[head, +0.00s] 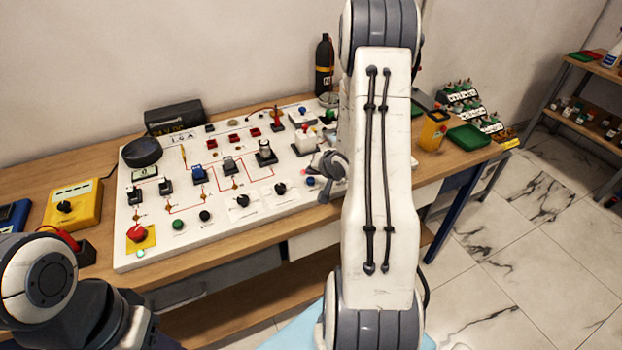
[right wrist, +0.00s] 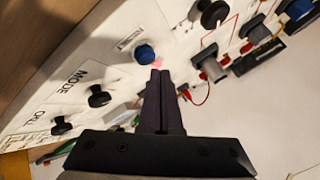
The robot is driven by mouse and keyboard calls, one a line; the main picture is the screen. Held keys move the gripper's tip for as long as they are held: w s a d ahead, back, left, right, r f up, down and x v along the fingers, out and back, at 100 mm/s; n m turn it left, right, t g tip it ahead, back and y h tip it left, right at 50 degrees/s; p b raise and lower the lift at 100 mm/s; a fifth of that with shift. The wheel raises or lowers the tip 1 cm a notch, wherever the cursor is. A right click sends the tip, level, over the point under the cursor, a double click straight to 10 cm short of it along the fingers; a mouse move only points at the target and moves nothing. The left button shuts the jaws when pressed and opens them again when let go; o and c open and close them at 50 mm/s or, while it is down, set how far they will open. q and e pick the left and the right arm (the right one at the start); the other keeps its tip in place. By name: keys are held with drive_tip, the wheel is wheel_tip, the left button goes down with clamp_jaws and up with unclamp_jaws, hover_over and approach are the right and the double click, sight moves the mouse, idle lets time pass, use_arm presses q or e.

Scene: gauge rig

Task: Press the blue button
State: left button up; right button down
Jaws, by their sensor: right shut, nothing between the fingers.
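The blue button (right wrist: 145,54) is a round blue cap on the white panel, just ahead and slightly left of my right fingertips in the right wrist view. In the head view the blue button (head: 310,181) sits at the panel's right front edge, beside my right gripper. My right gripper (right wrist: 160,74) is shut and empty, with its tips close to the button. A small gap seems to show between them; I cannot tell how high the tips are. My left arm enters at the lower left of the head view, but its gripper is out of view.
The white panel (head: 155,246) on the wooden bench carries several knobs and switches, with a red button (head: 137,232) at its front left. Two black knobs (right wrist: 99,96) lie left of my right fingers. A yellow meter (head: 75,204) stands left of the panel.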

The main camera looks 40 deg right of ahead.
sight(312, 182)
idle(0.8)
drive_tip(key=shift+f, duration=0.45)
drive_tip(key=shift+f+b, duration=0.45)
drive_tip(key=shift+f, duration=0.05)
idle(0.5)
drive_tip(key=shift+r, duration=0.1)
drive_tip(key=shift+r+p, duration=0.85)
drive_tip(key=shift+p, duration=0.2)
wheel_tip(312, 182, up, 5)
drive_tip(key=p, duration=0.5)
